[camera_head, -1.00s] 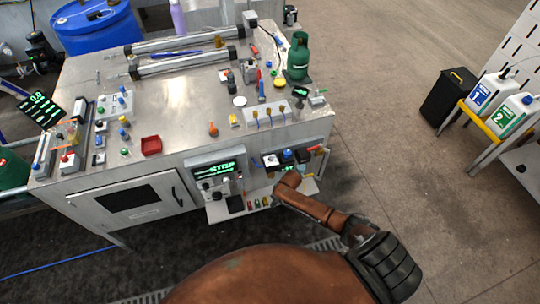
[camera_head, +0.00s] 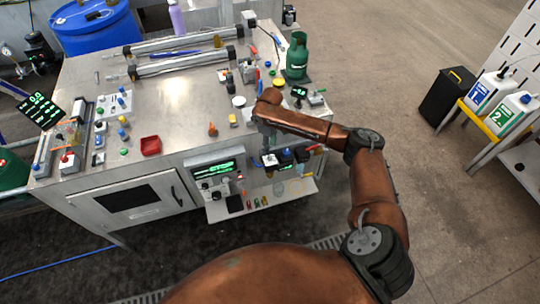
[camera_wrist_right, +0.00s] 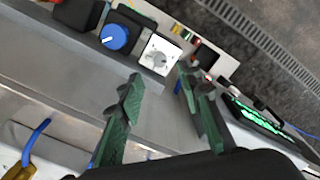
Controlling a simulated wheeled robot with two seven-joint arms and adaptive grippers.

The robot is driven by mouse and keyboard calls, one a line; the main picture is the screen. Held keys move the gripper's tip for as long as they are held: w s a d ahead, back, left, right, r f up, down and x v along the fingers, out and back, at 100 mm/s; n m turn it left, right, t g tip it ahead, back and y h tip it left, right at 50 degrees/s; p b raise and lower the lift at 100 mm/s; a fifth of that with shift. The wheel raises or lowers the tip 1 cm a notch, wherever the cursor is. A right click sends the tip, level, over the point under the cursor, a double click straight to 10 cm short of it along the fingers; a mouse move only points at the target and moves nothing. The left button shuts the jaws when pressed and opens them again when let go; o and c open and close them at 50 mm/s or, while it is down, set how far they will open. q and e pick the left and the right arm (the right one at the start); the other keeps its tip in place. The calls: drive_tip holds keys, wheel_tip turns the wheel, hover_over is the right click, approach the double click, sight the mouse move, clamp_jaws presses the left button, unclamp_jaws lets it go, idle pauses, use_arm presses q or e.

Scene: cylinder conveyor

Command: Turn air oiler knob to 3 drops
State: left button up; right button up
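A white square dial with a small grey knob (camera_wrist_right: 160,56) shows in the wrist view; it looks like the air oiler knob. Its drop marks are too small to read. A round blue knob (camera_wrist_right: 115,37) is to its left. My right gripper (camera_wrist_right: 163,82) is open and empty. The dial lies ahead of the gap between its fingertips, apart from them. In the head view this gripper (camera_head: 267,143) points down beside the front-edge units. My left gripper is not in view.
A display panel (camera_head: 213,168) with green text is left of the units. A low shelf (camera_head: 290,190) juts out below. A green gas bottle (camera_head: 297,58) and small valves stand on the bench top (camera_head: 190,105).

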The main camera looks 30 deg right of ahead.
sight(270, 157)
wheel_tip(270, 157, down, 8)
drive_tip(key=shift+r, duration=0.25)
drive_tip(key=shift+c, duration=0.6)
clamp_jaws()
